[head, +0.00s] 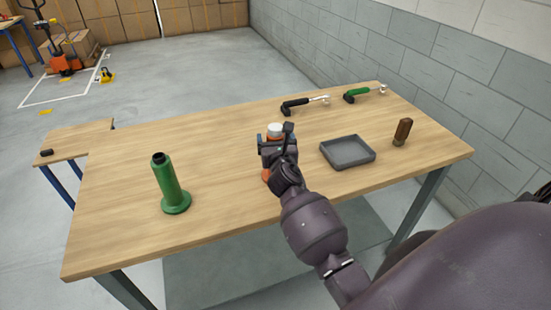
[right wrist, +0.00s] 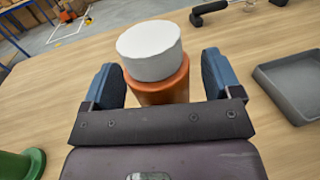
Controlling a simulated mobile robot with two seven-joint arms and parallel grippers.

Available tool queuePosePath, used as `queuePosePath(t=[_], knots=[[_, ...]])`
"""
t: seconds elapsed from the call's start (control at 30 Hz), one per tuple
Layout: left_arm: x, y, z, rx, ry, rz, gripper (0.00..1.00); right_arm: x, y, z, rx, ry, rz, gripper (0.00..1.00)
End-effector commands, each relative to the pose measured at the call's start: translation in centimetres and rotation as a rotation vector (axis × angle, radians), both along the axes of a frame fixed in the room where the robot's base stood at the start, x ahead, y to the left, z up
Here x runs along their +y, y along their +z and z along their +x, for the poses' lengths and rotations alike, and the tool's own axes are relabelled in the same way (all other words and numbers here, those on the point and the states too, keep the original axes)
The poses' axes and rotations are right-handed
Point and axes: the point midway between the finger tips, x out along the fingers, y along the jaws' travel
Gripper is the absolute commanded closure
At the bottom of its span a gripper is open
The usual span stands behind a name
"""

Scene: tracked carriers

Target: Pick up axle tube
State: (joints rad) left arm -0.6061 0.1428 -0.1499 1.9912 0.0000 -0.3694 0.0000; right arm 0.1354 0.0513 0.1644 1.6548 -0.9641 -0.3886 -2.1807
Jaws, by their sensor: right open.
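A green tube (head: 171,184) with a dark opening at its top and a wide round foot stands upright at the left of the table; it looks like the axle tube. Part of its foot shows in the right wrist view (right wrist: 22,164). An orange cylinder (right wrist: 160,91) with a white top stands upright nearer the table's middle; its white top (head: 275,128) shows in the head view. My right gripper (head: 274,143) is open, with one finger on either side of the orange cylinder. I cannot tell whether the fingers touch it. My left gripper is not in view.
The wooden table (head: 120,235) has a grey tray (head: 347,151) right of my gripper. A brown-topped object (head: 402,131) stands beyond it. A black-handled tool (head: 304,104) and a green-handled tool (head: 364,93) lie at the back. The table between the green tube and the gripper is clear.

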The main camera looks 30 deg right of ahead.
Motion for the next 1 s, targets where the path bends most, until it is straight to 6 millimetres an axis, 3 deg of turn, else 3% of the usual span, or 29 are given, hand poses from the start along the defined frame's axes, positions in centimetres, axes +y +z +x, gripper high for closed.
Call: queuePosePath(t=[0.17, 0.7, 1.0], knots=[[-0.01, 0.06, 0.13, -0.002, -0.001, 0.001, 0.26, -0.02, -0.02, -0.01, 0.0, 0.0, 0.0, 0.16], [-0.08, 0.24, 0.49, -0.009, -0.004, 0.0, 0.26, -0.01, -0.02, -0.04, 0.0, 0.0, 0.0, 0.99], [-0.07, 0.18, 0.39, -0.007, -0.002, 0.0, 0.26, 0.02, 0.38, 0.07, -0.007, 0.002, -0.003, 1.0]])
